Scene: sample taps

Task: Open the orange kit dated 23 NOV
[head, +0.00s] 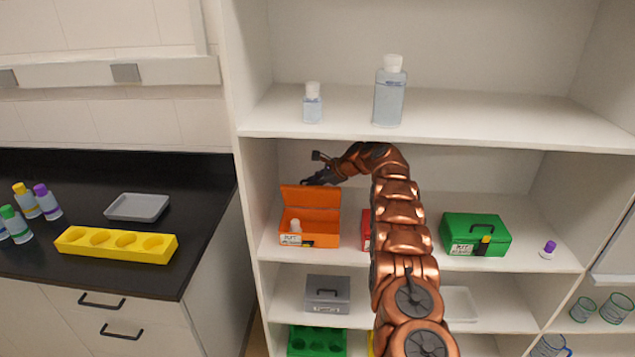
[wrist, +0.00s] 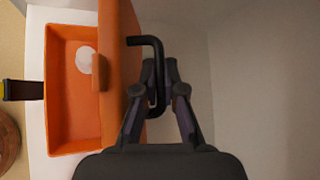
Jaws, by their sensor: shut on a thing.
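The orange kit (head: 310,232) stands on the middle shelf at the left, its lid (head: 312,197) swung up and roughly upright. A white-capped bottle (head: 296,226) is inside, and its white top also shows in the wrist view (wrist: 84,60). A label (head: 290,240) is on the kit's front; its date is too small to read. My gripper (head: 318,178) is behind the raised lid at its top. The black latch (wrist: 22,90) sits at the kit's front edge.
A red kit (head: 366,231), mostly hidden by my arm, and a green kit (head: 475,234) stand to the right on this shelf. A purple-capped vial (head: 549,249) is farther right. Two clear bottles stand on the shelf above. A grey kit (head: 327,294) is below.

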